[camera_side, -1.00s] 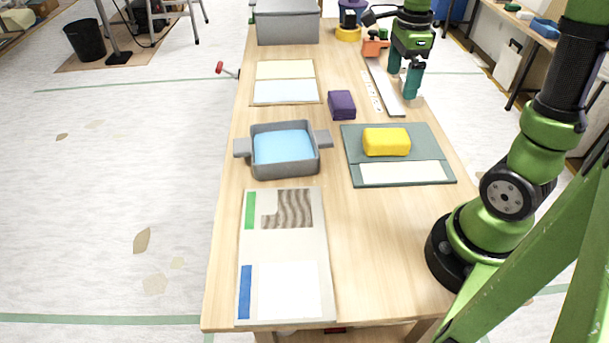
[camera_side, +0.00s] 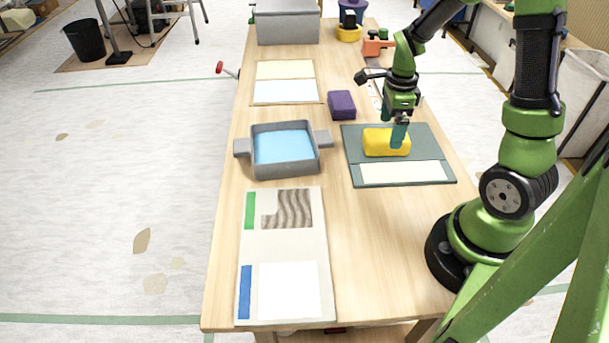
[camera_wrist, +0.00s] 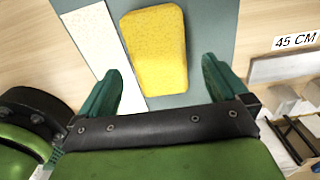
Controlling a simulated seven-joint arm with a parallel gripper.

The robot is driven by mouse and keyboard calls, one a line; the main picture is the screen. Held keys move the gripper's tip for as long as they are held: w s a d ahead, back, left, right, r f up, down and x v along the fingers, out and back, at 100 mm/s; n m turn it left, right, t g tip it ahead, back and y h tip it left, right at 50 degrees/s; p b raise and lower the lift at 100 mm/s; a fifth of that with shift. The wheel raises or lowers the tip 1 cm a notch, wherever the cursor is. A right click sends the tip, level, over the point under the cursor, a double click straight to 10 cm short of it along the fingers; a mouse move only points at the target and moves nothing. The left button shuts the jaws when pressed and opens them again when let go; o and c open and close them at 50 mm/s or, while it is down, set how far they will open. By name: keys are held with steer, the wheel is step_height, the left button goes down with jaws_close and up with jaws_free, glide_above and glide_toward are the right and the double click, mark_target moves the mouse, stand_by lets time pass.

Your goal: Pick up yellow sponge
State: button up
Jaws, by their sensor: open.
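The yellow sponge (camera_side: 378,143) lies on a grey-green board (camera_side: 358,172) at the right of the table. My gripper (camera_side: 398,136) is over the sponge's right end in the side view, its fingers overlapping it in the picture. In the wrist view the sponge (camera_wrist: 155,52) lies ahead of my open gripper (camera_wrist: 165,85), mostly beyond the fingertips and in line with the gap between them. The gripper is empty. Whether a finger touches the sponge cannot be told.
A white strip (camera_side: 400,173) lies on the board's near part. A purple block (camera_side: 341,105) sits just behind the board. A grey tray with blue contents (camera_side: 258,170) stands to the left. A sample sheet (camera_side: 285,245) lies nearer. The table's front right is clear.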

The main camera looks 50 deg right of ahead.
mark_target(389, 135)
steer(key=shift+f, duration=1.9)
steer(key=c, duration=1)
step_height(389, 135, up, 10)
steer(key=shift+r, duration=0.1)
steer(key=shift+c, duration=0.2)
